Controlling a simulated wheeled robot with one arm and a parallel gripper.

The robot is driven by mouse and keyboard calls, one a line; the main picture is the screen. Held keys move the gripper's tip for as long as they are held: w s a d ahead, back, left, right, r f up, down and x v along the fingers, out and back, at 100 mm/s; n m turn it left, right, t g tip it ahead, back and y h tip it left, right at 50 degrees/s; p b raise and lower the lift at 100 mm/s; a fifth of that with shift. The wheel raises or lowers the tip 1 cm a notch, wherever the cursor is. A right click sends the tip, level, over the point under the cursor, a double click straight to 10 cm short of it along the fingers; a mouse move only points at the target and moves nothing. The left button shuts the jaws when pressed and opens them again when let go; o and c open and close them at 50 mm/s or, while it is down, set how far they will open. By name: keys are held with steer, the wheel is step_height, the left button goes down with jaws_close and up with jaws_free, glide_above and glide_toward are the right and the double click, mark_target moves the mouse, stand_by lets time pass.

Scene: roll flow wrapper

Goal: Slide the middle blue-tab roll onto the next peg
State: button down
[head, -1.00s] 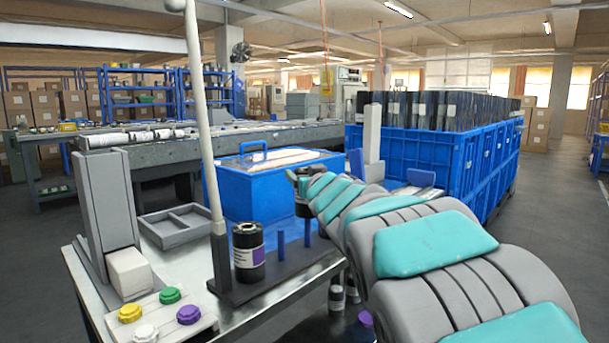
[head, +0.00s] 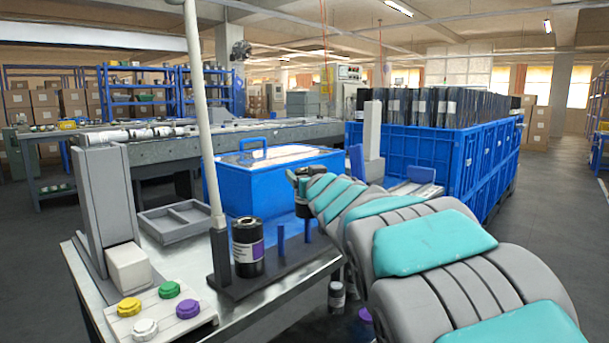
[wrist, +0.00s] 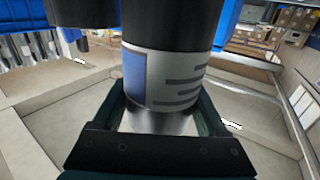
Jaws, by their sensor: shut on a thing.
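My gripper (wrist: 163,122) is shut on a black roll (wrist: 170,30) with a white label and a blue tab. In the head view, the dark held roll (head: 303,207) shows small at the end of my arm, partly hidden by it. Two bare blue pegs (head: 281,238) (head: 307,230) stand on a dark rack (head: 262,282). The held roll appears just above or behind the right peg; I cannot tell which. A black roll with a purple tab (head: 247,250) stands upright on the rack, left of the pegs.
A pale post (head: 204,110) rises at the rack's left end. A blue lidded box (head: 252,190) stands behind, with a grey divided tray (head: 181,221) beside it. Coloured knobs (head: 188,309) are at front left. Another roll (head: 336,297) is below the table edge.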

steer(key=shift+f+b, duration=1.55)
steer(key=shift+f, duration=0.5)
jaws_free()
steer(key=v, duration=0.8)
stand_by(0.4)
stand_by(0.4)
